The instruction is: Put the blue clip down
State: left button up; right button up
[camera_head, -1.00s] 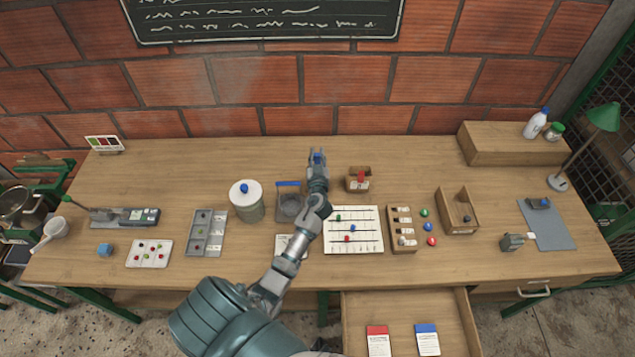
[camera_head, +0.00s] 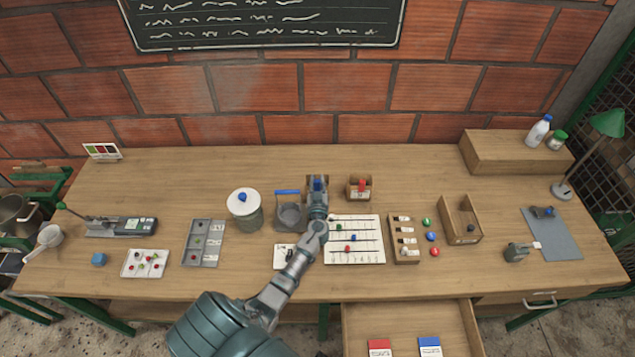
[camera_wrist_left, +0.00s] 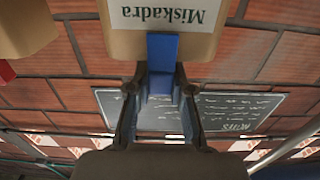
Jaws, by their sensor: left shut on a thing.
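My left gripper (camera_head: 317,187) is shut on the blue clip (camera_wrist_left: 162,62), which stands between its fingers in the left wrist view. The clip also shows as a small blue patch in the head view (camera_head: 318,184). The clip overlaps the edge of a tan box (camera_wrist_left: 190,42) labelled "Miskadra", upside down in the wrist view. I cannot tell whether the clip grips this box. In the head view the box is mostly hidden behind my gripper, near the back middle of the table. My right gripper is not in view.
A similar box with a red clip (camera_head: 361,184) stands just right. A white lined board (camera_head: 370,257) lies in front. The back strip of table (camera_head: 410,165) is clear.

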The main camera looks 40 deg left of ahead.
pick_arm(q)
jog(key=shift+f+b, duration=0.25)
jog(key=shift+b, duration=0.05)
jog(key=o, duration=0.7)
jog(key=shift+o, duration=0.2)
